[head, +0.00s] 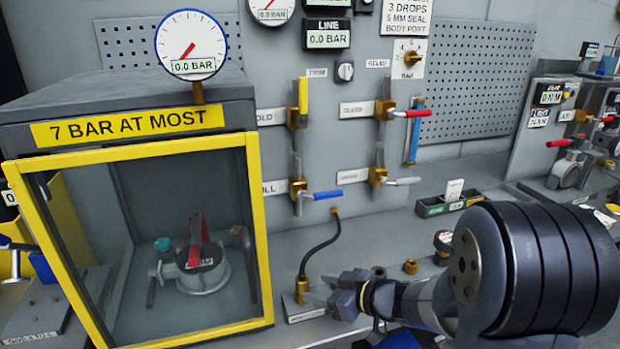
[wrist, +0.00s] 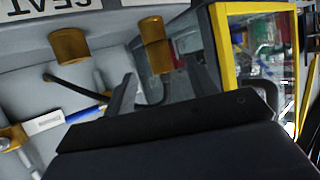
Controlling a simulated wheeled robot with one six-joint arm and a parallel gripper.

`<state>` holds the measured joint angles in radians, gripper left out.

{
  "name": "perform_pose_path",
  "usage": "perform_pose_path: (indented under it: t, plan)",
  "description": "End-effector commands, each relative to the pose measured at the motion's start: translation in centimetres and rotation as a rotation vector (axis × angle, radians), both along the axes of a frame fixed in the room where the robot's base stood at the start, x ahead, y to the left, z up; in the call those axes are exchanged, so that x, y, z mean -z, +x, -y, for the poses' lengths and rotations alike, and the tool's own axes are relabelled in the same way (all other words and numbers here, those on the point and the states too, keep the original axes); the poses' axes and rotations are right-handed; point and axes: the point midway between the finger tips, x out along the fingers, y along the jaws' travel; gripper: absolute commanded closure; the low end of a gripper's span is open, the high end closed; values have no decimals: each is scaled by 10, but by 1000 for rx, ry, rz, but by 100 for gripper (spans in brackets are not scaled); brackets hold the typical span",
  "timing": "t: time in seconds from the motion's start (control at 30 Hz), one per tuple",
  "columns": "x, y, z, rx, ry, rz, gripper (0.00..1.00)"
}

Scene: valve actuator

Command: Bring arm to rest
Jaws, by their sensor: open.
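My arm reaches in from the lower right of the head view. My gripper (head: 325,290) is open and low over the bench, just right of a brass fitting (head: 302,289) with a black hose. No object shows between the fingers. In the wrist view the dark gripper body fills the bottom, and my gripper (wrist: 160,88) has its fingers apart with a brass fitting (wrist: 155,45) beyond them. I cannot tell whether a finger touches the fitting.
A yellow-framed cabinet (head: 258,230) marked 7 BAR AT MOST stands left, holding a valve (head: 200,270) with a red handle. A wall panel (head: 345,105) carries lever valves and gauges. A small brass part (head: 410,266) and a labelled tray (head: 450,205) sit on the bench.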

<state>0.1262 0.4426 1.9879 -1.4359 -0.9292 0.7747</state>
Motion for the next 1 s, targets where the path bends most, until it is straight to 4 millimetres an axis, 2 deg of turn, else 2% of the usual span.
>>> perform_pose_path:
  t: [0.2,0.47,0.6,1.0]
  plan:
    - [18,24,-33,-5,0,-2,46]
    - [31,46,-60,-1,1,-1,46]
    - [21,46,-59,1,1,1,46]
    - [22,46,-59,0,1,-1,46]
